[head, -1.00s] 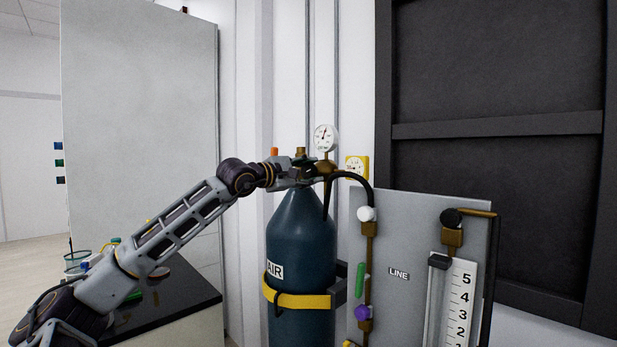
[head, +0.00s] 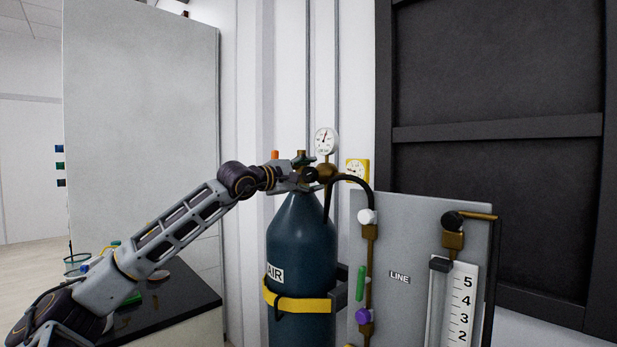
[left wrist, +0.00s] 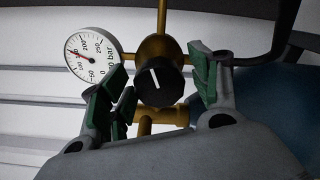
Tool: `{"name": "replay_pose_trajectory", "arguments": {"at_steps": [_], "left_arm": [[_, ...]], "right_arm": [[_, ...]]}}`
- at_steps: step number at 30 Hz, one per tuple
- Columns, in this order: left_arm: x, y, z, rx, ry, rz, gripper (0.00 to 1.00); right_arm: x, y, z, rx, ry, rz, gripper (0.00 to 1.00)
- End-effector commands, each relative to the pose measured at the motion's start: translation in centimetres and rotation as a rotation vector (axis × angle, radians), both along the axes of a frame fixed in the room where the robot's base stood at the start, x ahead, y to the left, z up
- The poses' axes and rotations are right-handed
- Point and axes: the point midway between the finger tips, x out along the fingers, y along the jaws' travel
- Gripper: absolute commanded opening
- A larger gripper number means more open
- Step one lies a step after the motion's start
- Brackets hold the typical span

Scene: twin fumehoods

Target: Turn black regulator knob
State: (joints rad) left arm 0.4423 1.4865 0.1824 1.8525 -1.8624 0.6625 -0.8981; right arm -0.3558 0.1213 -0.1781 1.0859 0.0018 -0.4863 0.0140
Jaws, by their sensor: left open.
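The black regulator knob (left wrist: 160,84) is round with a white line that stands near upright, leaning slightly left. It sits on the brass regulator (left wrist: 155,48) in the left wrist view. My left gripper (left wrist: 158,88) is open, with a green-padded finger on each side of the knob. I cannot tell whether either pad touches it. In the head view my left gripper (head: 300,176) is at the top of the dark blue AIR cylinder (head: 300,240), by the regulator, and the knob is hard to make out there. My right gripper is not in view.
A round pressure gauge (head: 326,141) stands above the regulator, and a yellow gauge (head: 357,170) sits to its right. A black hose (head: 366,190) runs to the grey LINE panel (head: 400,240). A yellow strap (head: 298,302) rings the cylinder. A black counter (head: 165,300) lies at lower left.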

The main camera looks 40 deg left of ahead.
Motion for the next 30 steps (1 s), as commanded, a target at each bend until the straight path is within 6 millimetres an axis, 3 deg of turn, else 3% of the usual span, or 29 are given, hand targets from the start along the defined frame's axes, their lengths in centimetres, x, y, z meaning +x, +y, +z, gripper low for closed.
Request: {"name": "replay_pose_trajectory", "arguments": {"at_steps": [30], "left_arm": [[-2.3,0.0,0.1,0.000,-0.002,-0.005,0.62]], "right_arm": [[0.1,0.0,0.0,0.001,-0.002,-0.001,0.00]]}}
